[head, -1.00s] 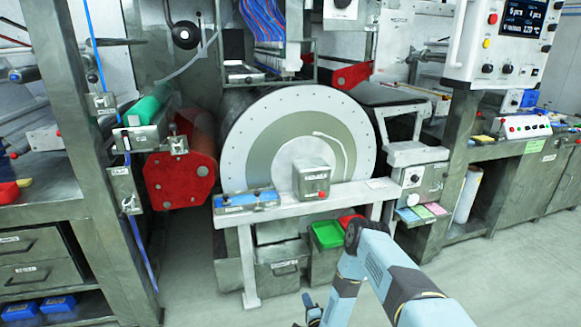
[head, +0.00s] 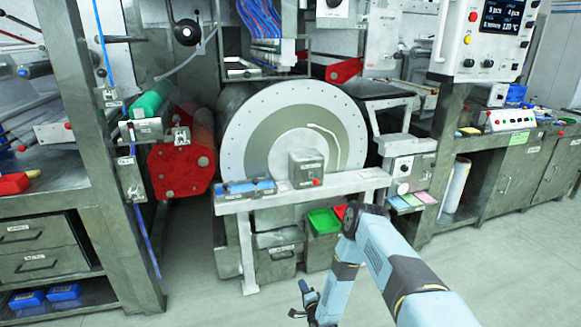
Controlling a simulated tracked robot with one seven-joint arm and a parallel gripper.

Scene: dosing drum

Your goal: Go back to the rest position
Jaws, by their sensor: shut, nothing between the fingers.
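My blue arm reaches in from the bottom right of the head view and bends down at its elbow. My gripper (head: 303,304) is low, near the bottom edge, in front of the machine's base and above the floor. It is small in the picture, shut, and holds nothing. The large white and grey drum (head: 294,139) stands behind it, with a grey control box (head: 306,168) on the white frame rail (head: 352,182) in front.
A red roller (head: 181,168) is left of the drum. A workbench (head: 40,209) stands at left, a cabinet (head: 520,171) at right. Floor (head: 480,270) at right is clear.

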